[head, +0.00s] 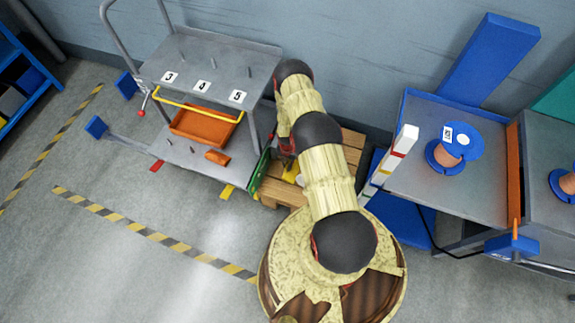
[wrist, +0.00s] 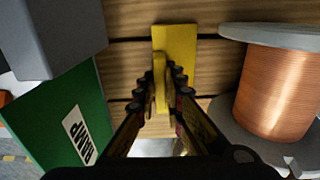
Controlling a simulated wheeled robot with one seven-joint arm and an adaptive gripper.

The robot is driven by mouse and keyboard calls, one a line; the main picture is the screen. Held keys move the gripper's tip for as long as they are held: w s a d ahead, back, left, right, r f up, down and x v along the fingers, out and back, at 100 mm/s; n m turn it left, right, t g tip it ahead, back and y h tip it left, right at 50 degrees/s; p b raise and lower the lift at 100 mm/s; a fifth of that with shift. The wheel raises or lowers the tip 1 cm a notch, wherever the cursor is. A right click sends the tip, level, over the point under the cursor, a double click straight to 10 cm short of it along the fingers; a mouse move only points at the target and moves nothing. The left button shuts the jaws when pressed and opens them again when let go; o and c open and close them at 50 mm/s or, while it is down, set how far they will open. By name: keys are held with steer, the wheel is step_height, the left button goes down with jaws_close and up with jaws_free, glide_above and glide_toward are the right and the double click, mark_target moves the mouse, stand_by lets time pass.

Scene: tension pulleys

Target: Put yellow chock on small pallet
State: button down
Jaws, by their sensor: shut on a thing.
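The yellow chock (wrist: 180,48) is in the middle of the wrist view, a flat plate with an upright fin. My gripper (wrist: 161,88) is shut on the fin. The chock is over the wooden boards of the small pallet (wrist: 125,65); I cannot tell whether it touches them. In the head view the pallet (head: 352,142) stands on the floor by the wall, partly hidden under my arm. A bit of the yellow chock (head: 291,170) shows there beside my arm, and my gripper is mostly hidden.
A copper spool (wrist: 275,90) stands close to the right of my gripper. A green panel with a label (wrist: 65,120) and a grey block (wrist: 60,35) are close on the left. A grey cart (head: 205,65) stands left of the pallet, a grey table (head: 450,185) with a spool right.

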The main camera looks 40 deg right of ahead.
steer(key=c, duration=1.9)
jaws_free()
